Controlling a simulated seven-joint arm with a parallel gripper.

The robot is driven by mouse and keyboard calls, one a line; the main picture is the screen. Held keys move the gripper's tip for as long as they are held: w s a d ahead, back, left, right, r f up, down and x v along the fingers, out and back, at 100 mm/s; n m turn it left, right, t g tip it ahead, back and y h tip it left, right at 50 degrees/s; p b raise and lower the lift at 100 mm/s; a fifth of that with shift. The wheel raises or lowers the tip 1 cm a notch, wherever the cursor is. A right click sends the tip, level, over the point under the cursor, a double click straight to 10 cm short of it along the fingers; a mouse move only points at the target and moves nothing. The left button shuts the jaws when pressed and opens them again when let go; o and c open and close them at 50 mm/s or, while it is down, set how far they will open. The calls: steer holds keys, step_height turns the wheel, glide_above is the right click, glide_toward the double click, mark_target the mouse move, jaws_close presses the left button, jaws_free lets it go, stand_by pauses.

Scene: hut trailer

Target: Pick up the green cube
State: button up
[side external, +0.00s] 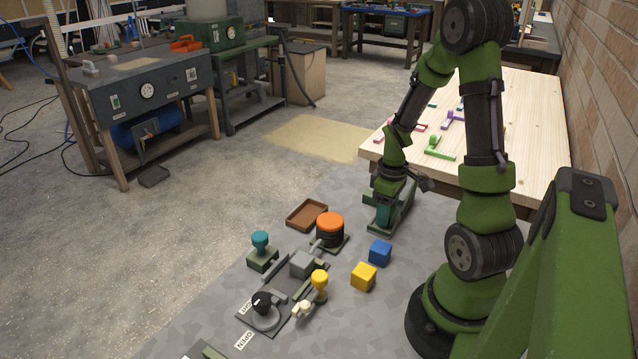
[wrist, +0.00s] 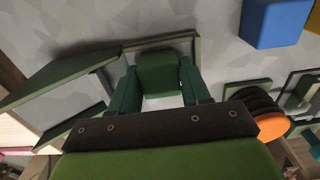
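The green cube (wrist: 158,73) shows in the wrist view between the two green fingers of my gripper (wrist: 160,84). The fingers flank it closely on its left and right; whether both touch it is unclear. In the side external view my gripper (side external: 391,203) is low at the mat's far right part, beside the wooden table. There it overlaps a green frame-like object (side external: 372,229), and I cannot pick out the cube.
A blue cube (side external: 380,252) and a yellow cube (side external: 363,277) stand nearby. An orange-topped round part (side external: 329,229), a brown tray (side external: 306,214) and a teal-knobbed block (side external: 261,251) lie left. The wooden table (side external: 530,130) borders the right.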

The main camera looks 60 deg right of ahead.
steer(key=shift+c, duration=0.8)
